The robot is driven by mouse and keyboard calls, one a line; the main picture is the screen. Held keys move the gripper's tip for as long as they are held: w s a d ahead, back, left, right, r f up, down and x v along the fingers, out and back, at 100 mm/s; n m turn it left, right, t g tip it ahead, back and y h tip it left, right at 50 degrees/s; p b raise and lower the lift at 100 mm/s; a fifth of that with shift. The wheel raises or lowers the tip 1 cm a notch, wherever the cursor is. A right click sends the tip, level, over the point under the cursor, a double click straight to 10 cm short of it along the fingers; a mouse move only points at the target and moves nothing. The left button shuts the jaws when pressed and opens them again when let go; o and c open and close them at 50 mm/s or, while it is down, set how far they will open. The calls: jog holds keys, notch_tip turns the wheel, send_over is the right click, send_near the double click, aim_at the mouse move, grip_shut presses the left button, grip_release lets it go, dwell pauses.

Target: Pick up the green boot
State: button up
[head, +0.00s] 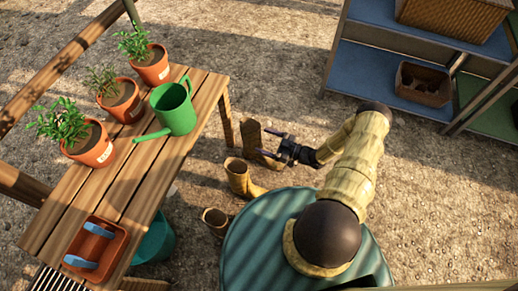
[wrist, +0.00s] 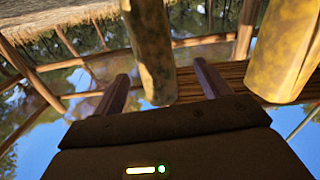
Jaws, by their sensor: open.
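Three boots stand on the ground beside the bench, all looking tan or yellow-brown; I cannot tell which is the green one. The far boot (head: 251,134) is closest to my gripper, the middle boot (head: 238,178) stands nearer, and the near boot (head: 214,219) is partly hidden by a green round surface. My gripper (head: 270,142) is open at the far boot, fingers pointing left at its shaft. In the wrist view a dark olive-brown boot shaft (wrist: 153,55) shows between the open fingers (wrist: 160,76), with no clear contact. A yellower shaft (wrist: 287,50) is at right.
A wooden bench (head: 135,165) at left holds potted plants (head: 88,143), a green watering can (head: 174,108) and an orange tray (head: 124,240). A teal bucket (head: 155,242) is below it. Blue shelving (head: 365,72) stands upper right. Bare ground lies right of my arm.

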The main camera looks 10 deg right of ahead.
aim_at(261, 138)
jog(key=b+x, duration=0.1)
jog(key=x, duration=0.1)
jog(key=b+x, duration=0.2)
jog(key=shift+w+a+f, duration=0.1)
jog(key=shift+w, duration=0.45)
jog(key=shift+a, duration=0.15)
jog(key=shift+c, duration=0.5)
jog(key=c, duration=1.5)
jog(key=shift+r, duration=0.2)
notch_tip(261, 138, up, 10)
jog(key=p, duration=0.6)
jog(key=shift+c, duration=0.2)
